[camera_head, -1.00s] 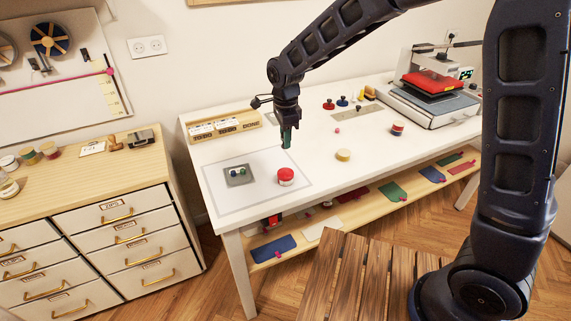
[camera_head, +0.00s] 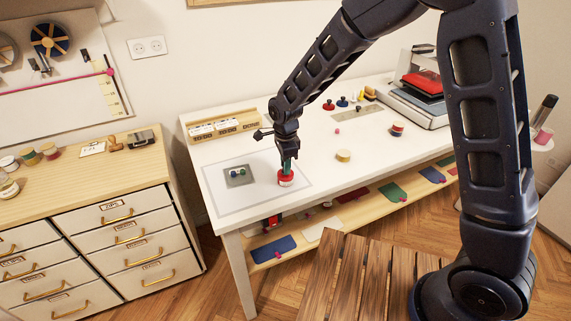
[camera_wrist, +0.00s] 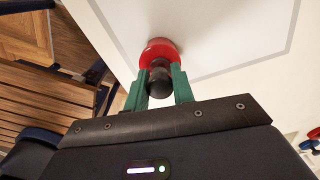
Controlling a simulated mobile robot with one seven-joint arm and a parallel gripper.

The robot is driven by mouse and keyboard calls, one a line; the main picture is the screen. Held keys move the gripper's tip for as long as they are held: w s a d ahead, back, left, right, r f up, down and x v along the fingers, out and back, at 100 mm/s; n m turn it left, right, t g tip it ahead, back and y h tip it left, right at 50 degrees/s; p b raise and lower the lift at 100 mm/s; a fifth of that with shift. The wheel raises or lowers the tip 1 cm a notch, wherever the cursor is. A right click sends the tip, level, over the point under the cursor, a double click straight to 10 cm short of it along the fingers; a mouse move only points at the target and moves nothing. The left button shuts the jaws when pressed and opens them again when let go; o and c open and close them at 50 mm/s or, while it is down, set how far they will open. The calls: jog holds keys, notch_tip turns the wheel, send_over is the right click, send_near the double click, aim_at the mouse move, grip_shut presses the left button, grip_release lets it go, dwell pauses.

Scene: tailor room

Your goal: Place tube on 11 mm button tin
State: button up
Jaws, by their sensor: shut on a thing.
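I cannot tell whether the tube touches the tin.
A grey tray (camera_head: 239,176) with small buttons lies left of the red tin. A wooden box (camera_head: 224,127) stands behind. A yellowish tin (camera_head: 343,156) and a red-and-blue tin (camera_head: 397,130) stand to the right. A press (camera_head: 424,88) is at the back right.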

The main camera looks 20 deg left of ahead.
jog(key=o, duration=1)
jog(key=shift+f, duration=0.15)
notch_tip(320, 180, up, 12)
jog(key=shift+r, duration=0.2)
jog(key=w+d+r+n+t, duration=0.1)
jog(key=w+d+r+n, duration=0.2)
jog(key=d, duration=0.6)
jog(key=w+d+r+y, duration=0.1)
jog(key=w+d+r, duration=0.3)
jog(key=d, duration=0.6)
jog(key=w+d+r+n+t, duration=0.1)
jog(key=d+r+n, duration=0.1)
jog(key=d+r, duration=0.5)
jog(key=s+d+n+t, duration=0.1)
jog(key=s+d, duration=0.3)
jog(key=d, duration=0.5)
jog(key=s+d+n, duration=0.3)
jog(key=s+d, duration=0.1)
jog(key=d, duration=0.5)
jog(key=s+d+n+t+h, duration=0.1)
jog(key=s+d, duration=0.3)
jog(key=d, duration=0.5)
jog(key=shift+s+n+t, duration=0.1)
jog(key=shift+n+t, duration=0.2)
jog(key=shift+n, duration=0.1)
